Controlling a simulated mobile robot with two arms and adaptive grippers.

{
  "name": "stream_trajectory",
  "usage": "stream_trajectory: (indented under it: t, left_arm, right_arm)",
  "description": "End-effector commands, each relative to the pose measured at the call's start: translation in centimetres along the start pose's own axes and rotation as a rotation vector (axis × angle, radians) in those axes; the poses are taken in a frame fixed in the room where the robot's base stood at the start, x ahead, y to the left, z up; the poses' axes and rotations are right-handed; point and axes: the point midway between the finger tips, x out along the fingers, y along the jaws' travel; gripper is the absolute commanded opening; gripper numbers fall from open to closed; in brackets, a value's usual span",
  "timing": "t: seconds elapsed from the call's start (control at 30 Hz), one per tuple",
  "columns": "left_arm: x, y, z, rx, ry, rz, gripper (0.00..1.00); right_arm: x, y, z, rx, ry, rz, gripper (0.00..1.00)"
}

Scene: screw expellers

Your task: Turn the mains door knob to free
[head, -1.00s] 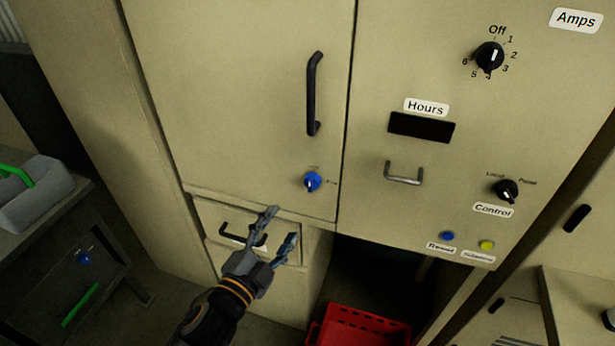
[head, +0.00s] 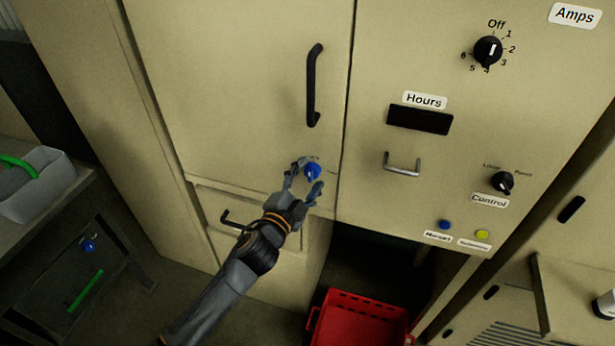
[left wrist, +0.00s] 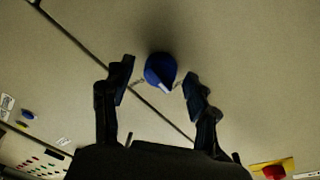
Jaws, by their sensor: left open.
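The blue door knob (head: 312,171) sits low on the tall beige cabinet door (head: 240,100), below its black vertical handle (head: 314,85). It also shows in the left wrist view (left wrist: 160,69), with a white pointer mark. My left gripper (head: 304,180) is open, with one finger on each side of the knob. In the left wrist view the fingertips (left wrist: 157,78) flank the knob with gaps on both sides, and I see no clear contact. The small lettering around the knob is partly hidden by a finger. My right gripper is not in view.
A drawer with a black handle (head: 238,222) lies below the door. The panel to the right has a metal handle (head: 402,163), a Control knob (head: 502,183) and an Amps dial (head: 488,50). A red crate (head: 360,318) stands below. A grey caddy (head: 40,188) is at left.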

Motion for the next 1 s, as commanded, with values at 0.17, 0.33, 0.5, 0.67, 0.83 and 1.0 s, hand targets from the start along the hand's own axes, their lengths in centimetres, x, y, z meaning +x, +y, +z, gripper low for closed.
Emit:
stream_trajectory:
  t: [0.17,0.33,0.5,0.67,0.83,1.0]
  left_arm:
    - [0.0,0.0,0.0,0.000,0.000,0.000,0.45]
    - [0.0,0.0,0.0,0.000,-0.001,0.000,0.10]
    - [-0.1,0.0,0.0,-0.001,-0.001,0.000,0.00]
    - [-0.1,0.0,0.0,0.009,-0.002,0.001,0.00]
    - [0.0,-0.2,0.0,0.058,-0.006,0.007,0.00]
    - [0.0,-0.2,-0.1,0.161,-0.014,0.019,0.00]
  right_arm:
    - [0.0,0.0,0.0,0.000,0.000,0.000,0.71]
    - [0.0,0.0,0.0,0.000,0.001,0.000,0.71]
    - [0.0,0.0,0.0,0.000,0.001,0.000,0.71]
    - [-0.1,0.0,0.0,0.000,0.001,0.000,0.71]
    - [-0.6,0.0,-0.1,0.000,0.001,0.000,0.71]
    - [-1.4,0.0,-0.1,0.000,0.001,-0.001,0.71]
